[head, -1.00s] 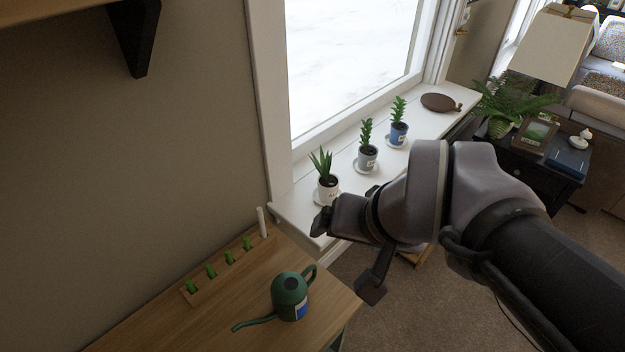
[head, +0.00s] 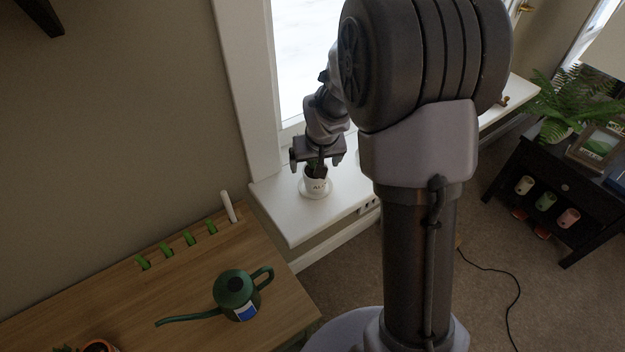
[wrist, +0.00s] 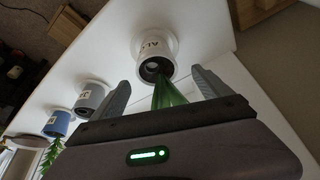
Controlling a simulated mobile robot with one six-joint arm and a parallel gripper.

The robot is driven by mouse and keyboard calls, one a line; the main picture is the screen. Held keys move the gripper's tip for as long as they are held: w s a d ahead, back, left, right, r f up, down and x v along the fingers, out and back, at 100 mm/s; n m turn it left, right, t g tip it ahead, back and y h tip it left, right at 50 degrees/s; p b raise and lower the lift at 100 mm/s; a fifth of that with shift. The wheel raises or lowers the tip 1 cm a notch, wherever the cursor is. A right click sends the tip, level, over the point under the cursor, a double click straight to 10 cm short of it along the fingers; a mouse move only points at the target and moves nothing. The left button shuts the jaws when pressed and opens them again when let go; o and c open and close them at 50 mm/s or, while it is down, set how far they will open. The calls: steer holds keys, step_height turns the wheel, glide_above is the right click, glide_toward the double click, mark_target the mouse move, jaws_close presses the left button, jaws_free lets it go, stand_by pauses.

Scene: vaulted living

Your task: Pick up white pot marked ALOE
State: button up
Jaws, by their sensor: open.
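The white pot marked ALOE (head: 318,187) stands upright on a white saucer (head: 303,191) near the left end of the white window sill (head: 285,217). My gripper (head: 317,162) is open, just above the pot, with its fingers on either side of the plant's leaves. In the wrist view, the white pot (wrist: 154,50) shows its lettering beyond the open gripper (wrist: 161,88). The green leaves (wrist: 168,93) reach back between the fingers toward the palm. The fingertips appear short of the pot's wall, and I see no contact.
In the wrist view, a grey pot (wrist: 90,94) and a blue pot (wrist: 58,122) stand along the sill. My arm hides them in the head view. A green watering can (head: 236,290) sits on the wooden bench (head: 200,330). The window frame rises behind the sill.

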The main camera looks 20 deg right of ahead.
mark_target(313, 185)
steer(key=b+x, duration=0.1)
steer(key=x, duration=0.1)
steer(key=s+b+x, duration=0.1)
steer(key=x, duration=0.2)
steer(key=shift+d+f+b, duration=0.15)
steer(key=shift+f+b, duration=0.2)
steer(key=shift+b, duration=0.05)
steer(key=shift+w+f, duration=0.3)
steer(key=shift+r, duration=0.2)
steer(key=shift+c, duration=0.2)
steer(key=c, duration=1.8)
